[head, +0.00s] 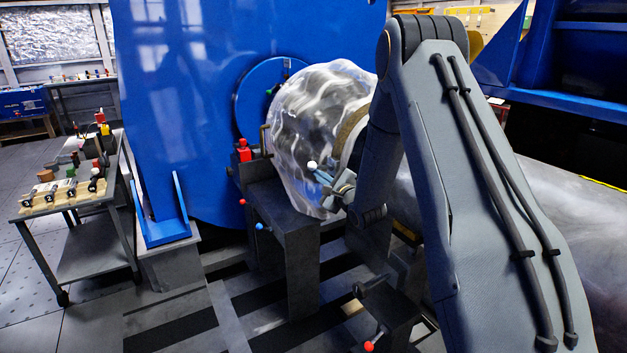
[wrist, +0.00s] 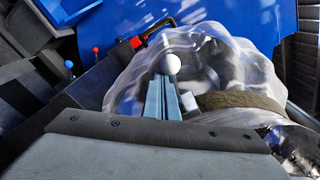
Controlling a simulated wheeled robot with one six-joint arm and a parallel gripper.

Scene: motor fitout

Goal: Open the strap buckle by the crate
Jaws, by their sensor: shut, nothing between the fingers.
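My gripper (head: 324,178) is in front of the clear plastic-wrapped round part (head: 318,105), its blue-grey fingers together and empty. In the wrist view the closed fingers (wrist: 163,97) point at a white ball knob (wrist: 173,64), which appears right at their tips; I cannot tell whether they touch. The knob also shows in the head view (head: 311,165). A brown band (head: 350,130) runs around the wrapped part, and it shows right of the fingers in the wrist view (wrist: 235,101). I cannot make out a strap buckle for sure. A blue crate (head: 22,102) stands far left.
A large blue disc (head: 190,70) stands behind the wrapped part. A red clamp-like piece (head: 243,151) and dark stands (head: 285,235) are close by, with red and blue ball knobs. A cart (head: 75,200) with small items stands left. Floor at the lower left is clear.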

